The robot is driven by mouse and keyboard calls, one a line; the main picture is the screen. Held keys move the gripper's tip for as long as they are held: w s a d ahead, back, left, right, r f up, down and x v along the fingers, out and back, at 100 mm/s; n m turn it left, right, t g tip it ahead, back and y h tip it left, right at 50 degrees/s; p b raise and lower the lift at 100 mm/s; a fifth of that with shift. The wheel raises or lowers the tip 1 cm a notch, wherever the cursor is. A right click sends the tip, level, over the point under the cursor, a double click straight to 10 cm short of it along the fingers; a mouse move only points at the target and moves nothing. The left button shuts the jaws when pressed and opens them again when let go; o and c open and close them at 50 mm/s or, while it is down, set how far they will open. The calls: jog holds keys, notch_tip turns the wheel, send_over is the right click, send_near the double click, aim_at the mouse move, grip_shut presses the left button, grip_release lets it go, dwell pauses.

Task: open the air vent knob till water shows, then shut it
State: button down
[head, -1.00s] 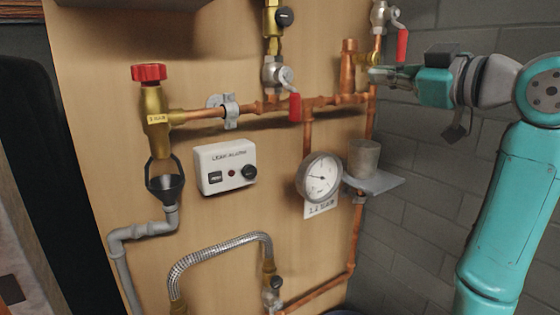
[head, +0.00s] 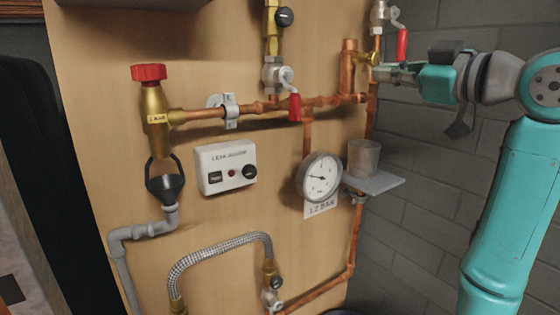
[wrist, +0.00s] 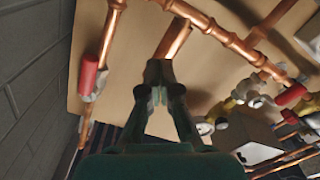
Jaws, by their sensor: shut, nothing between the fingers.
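The air vent is an upright copper bottle (head: 348,66) at the upper right of the board, with a small brass knob (head: 371,60) on its right side. My gripper (head: 386,71) is shut and empty, its tips just right of the knob; I cannot tell whether they touch it. In the wrist view my gripper (wrist: 165,68) has its fingers together, in front of a copper tube (wrist: 174,38) that looks like the bottle; the knob is hidden there. A translucent cup (head: 364,157) stands on a grey shelf (head: 378,184) below. I see no water at the vent.
A red-handled valve (head: 402,44) hangs close above my gripper. Another red lever (head: 295,106) is to the left, on the copper pipe. A pressure gauge (head: 319,178) sits beside the cup. A brick wall (head: 440,190) bounds the right; space before it is free.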

jog(key=shift+w+d+r, duration=0.2)
jog(key=shift+d+r, duration=0.2)
dwell(0.4)
jog(key=shift+w+d+f, duration=0.1)
jog(key=v, duration=0.6)
dwell(0.6)
jog(key=shift+w+d+f, duration=0.1)
jog(key=shift+d+f, duration=0.05)
jog(key=w+a+n, duration=0.4)
jog(key=n, duration=0.2)
jog(key=shift+w+a, duration=0.15)
jog(key=shift+w, duration=0.05)
dwell(0.8)
